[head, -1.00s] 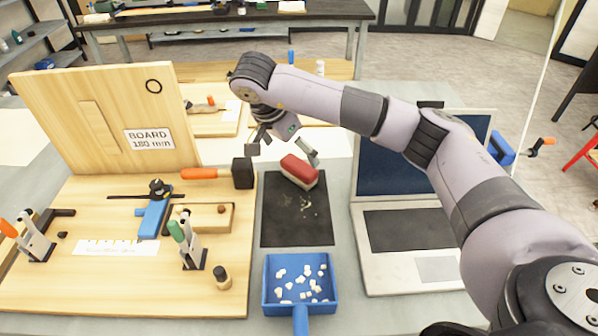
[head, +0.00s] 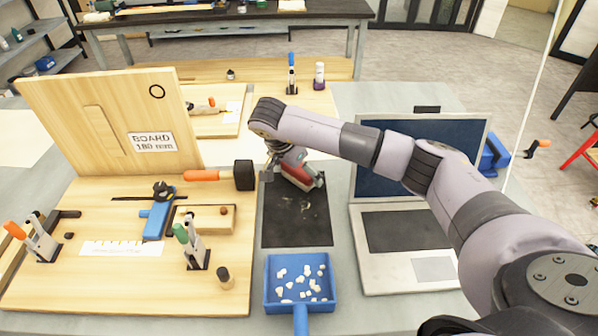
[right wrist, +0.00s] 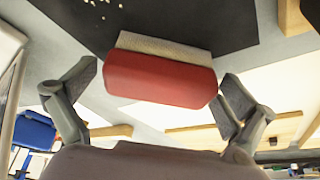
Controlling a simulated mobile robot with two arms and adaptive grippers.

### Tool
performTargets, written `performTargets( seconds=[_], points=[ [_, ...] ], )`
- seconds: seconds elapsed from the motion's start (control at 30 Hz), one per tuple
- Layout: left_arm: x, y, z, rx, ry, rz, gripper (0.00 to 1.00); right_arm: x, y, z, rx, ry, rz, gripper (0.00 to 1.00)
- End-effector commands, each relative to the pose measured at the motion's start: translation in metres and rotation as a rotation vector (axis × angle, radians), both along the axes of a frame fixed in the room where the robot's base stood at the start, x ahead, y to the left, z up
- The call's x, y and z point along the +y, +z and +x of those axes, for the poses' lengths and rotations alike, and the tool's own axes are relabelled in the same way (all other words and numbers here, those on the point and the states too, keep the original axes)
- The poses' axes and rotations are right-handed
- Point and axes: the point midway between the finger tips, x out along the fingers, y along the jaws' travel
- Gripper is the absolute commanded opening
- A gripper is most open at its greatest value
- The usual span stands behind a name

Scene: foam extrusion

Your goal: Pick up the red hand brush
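The red hand brush (head: 298,177) lies on the black mat (head: 296,222), at the mat's far end. Part of it is hidden by my right gripper in the head view. In the right wrist view the brush (right wrist: 160,80) shows its red back and pale bristles. My right gripper (head: 293,178) is open, with its fingers on either side of the brush. My left gripper is not in view.
A blue dustpan (head: 300,282) with several pale foam bits stands in front of the mat. An open laptop (head: 415,262) is to the right. A mallet (head: 243,175), clamps and a wooden board (head: 110,120) are to the left.

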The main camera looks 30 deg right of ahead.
Motion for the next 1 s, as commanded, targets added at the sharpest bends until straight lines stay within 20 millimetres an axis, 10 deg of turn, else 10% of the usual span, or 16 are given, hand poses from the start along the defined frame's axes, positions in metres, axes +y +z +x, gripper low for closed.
performTargets(
  seconds=[0.8, 1.0],
  points=[
    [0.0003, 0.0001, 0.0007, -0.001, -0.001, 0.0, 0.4, 0.0003, 0.0008, 0.0001, -0.001, 0.0, 0.0, 0.46],
    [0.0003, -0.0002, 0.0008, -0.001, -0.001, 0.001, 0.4, 0.0003, 0.002, 0.0002, -0.001, 0.0, 0.0, 0.46]
  ],
)
